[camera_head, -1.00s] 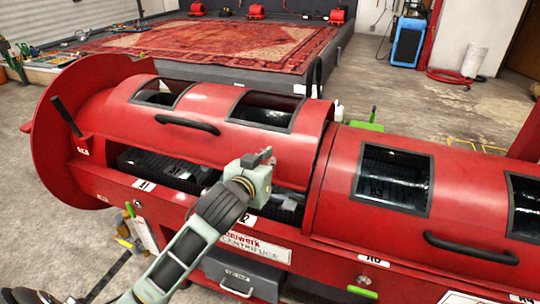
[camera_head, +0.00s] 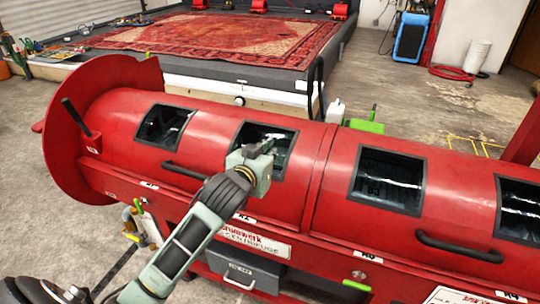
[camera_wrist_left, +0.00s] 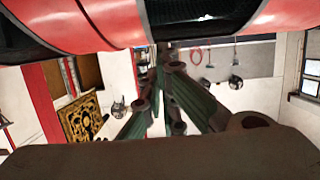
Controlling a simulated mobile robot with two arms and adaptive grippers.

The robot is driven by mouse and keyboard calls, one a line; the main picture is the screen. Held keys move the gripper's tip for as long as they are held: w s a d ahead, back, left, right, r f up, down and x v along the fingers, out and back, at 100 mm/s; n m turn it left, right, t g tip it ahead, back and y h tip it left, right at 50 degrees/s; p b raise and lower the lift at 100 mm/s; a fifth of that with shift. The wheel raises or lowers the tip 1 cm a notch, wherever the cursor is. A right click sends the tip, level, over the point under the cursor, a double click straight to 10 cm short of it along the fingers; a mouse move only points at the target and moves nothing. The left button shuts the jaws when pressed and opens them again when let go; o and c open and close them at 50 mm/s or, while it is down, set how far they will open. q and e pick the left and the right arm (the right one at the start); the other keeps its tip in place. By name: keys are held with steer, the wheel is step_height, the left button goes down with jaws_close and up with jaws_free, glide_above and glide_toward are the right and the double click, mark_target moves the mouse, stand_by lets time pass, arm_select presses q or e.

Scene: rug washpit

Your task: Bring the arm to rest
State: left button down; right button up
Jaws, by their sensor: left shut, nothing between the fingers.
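My left gripper (camera_head: 262,152) is in front of the red centrifuge drum (camera_head: 225,115), over its second window from the left. The gripper is shut and holds nothing. In the left wrist view its fingers (camera_wrist_left: 172,95) show in the middle, with the red drum (camera_wrist_left: 85,25) across the top. The left lid (camera_head: 115,125) of the drum is down, with its black handle (camera_head: 185,170) low on the front. I cannot tell whether the gripper touches the drum. My right gripper is not in view.
The right drum lid (camera_head: 440,185) is down too. A patterned red rug (camera_head: 210,40) lies on a raised platform behind. A grey drawer (camera_head: 240,270) sits below the drum. A blue machine (camera_head: 410,37) and a white bucket (camera_head: 477,55) stand at the back right.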

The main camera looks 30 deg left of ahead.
arm_select(q)
steer(key=s+d+f+m+g+h+b, duration=0.1)
steer(key=s+d+f+g, duration=0.25)
steer(key=s+f, duration=0.65)
steer(key=s+d+f+m+g, duration=0.1)
steer(key=s+d+f+g, duration=0.25)
steer(key=s+f, duration=0.65)
steer(key=s+d+f+m+g+h+b, duration=0.1)
steer(key=s+d+f+g, duration=0.4)
steer(key=s, duration=0.9)
step_height(320, 180, down, 25)
steer(key=a, duration=0.3)
steer(key=s+a+f+g, duration=0.1)
steer(key=s+a+f, duration=0.1)
steer(key=s+f, duration=1.5)
steer(key=shift+s+a+f+m+g, duration=0.3)
steer(key=shift+s+a+f+g, duration=0.1)
steer(key=shift+s, duration=0.3)
